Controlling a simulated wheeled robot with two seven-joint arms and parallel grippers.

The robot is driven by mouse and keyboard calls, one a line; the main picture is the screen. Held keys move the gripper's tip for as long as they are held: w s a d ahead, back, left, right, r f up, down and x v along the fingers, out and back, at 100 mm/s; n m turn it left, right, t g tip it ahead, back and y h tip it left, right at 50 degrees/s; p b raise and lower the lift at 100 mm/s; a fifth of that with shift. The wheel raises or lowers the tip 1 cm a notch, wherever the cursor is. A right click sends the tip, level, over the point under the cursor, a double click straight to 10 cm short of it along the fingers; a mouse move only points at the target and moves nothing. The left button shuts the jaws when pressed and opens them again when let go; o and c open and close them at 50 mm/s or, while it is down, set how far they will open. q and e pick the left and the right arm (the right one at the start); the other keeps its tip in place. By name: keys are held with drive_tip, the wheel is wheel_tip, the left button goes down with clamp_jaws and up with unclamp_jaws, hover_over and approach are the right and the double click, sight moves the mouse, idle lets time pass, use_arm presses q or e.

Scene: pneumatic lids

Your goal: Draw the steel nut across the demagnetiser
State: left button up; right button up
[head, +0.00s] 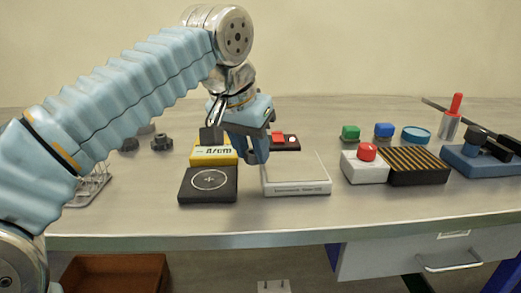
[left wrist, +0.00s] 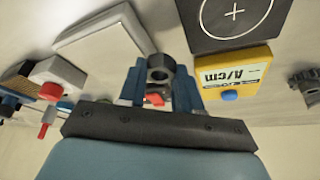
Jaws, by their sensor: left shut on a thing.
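The steel nut (left wrist: 160,64), a dark grey ring with a round hole, is between the two blue fingers of my left gripper (left wrist: 160,88) in the left wrist view. The gripper is shut on it. In the head view my left gripper (head: 256,152) points down behind the flat white-topped block (head: 297,174), near its back left corner; the nut is hidden there. This block looks like the demagnetiser, but its front label is too small to read surely. It also shows in the left wrist view (left wrist: 105,38). My right gripper is not in view.
A black pad with a crosshair (head: 208,186) and a yellow A/cm meter (head: 212,156) stand left of the white block. Right are a red-buttoned box (head: 365,168) and a striped black block (head: 418,168). A dark gear-like part (head: 162,142) lies at the back left.

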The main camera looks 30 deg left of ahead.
use_arm(q)
drive_tip(key=shift+s+a+r+p, duration=0.25)
drive_tip(key=shift+a+r+p, duration=0.2)
drive_tip(key=shift+r, duration=0.15)
drive_tip(key=shift+s+a+r+p, duration=0.2)
drive_tip(key=shift+a+r+p, duration=0.15)
drive_tip(key=shift+r, duration=0.2)
drive_tip(key=shift+d+r, duration=0.1)
drive_tip(key=shift+r, duration=1.7)
